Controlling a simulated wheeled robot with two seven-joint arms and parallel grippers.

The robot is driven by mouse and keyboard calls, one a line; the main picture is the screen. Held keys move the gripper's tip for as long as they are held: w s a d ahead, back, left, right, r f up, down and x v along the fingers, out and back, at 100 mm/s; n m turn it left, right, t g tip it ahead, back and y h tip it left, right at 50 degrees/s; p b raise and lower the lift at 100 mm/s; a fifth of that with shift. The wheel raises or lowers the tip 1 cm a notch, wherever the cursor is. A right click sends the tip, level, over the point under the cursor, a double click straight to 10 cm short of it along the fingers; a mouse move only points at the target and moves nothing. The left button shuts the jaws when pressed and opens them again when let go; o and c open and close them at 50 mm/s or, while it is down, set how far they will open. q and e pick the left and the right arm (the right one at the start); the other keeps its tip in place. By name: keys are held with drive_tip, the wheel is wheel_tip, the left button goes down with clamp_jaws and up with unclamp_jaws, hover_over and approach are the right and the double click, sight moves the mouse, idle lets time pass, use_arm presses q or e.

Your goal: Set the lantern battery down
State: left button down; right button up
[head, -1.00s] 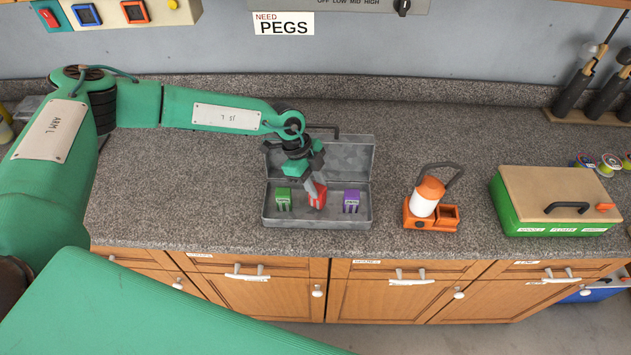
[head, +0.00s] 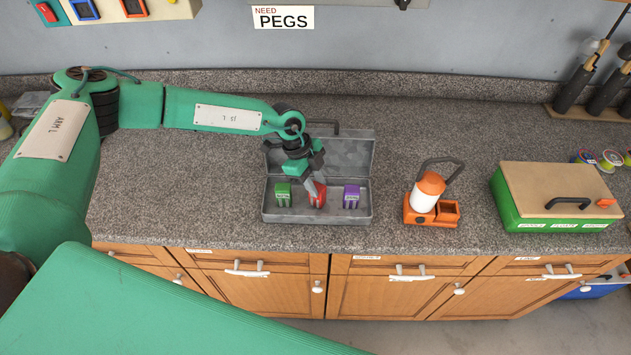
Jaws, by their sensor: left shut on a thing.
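My left gripper (head: 314,186) points down into an open grey metal box (head: 270,214) on the counter. It is shut on a red battery (head: 318,197), which sits in or just above the box between a green battery (head: 283,195) and a purple battery (head: 351,196). I cannot tell whether the red battery touches the box floor. An orange and white lantern (head: 428,196) with a dark handle stands on the counter to the right of the box. An open square orange compartment (head: 447,210) shows on its right side. My right gripper is not in view.
A green box with a tan lid (head: 560,187) stands on the right of the counter. Line spools (head: 610,158) and a tool rack (head: 590,98) are behind it. The speckled counter (head: 180,200) is clear left of the metal box. Wooden cabinets (head: 260,290) are below.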

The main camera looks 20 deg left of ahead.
use_arm(q)
drive_tip(key=shift+f, duration=0.2)
drive_tip(key=c, duration=1.1)
unclamp_jaws()
drive_tip(key=shift+o, duration=0.2)
drive_tip(key=shift+w+a+r+b, duration=0.1)
drive_tip(key=shift+a+r+b, duration=0.2)
drive_tip(key=shift+r, duration=0.15)
drive_tip(key=s+b+v, duration=0.1)
drive_tip(key=b+v, duration=0.3)
drive_tip(key=v, duration=0.8)
drive_tip(key=shift+w+r, duration=0.45)
drive_tip(key=shift+w, duration=0.1)
clamp_jaws()
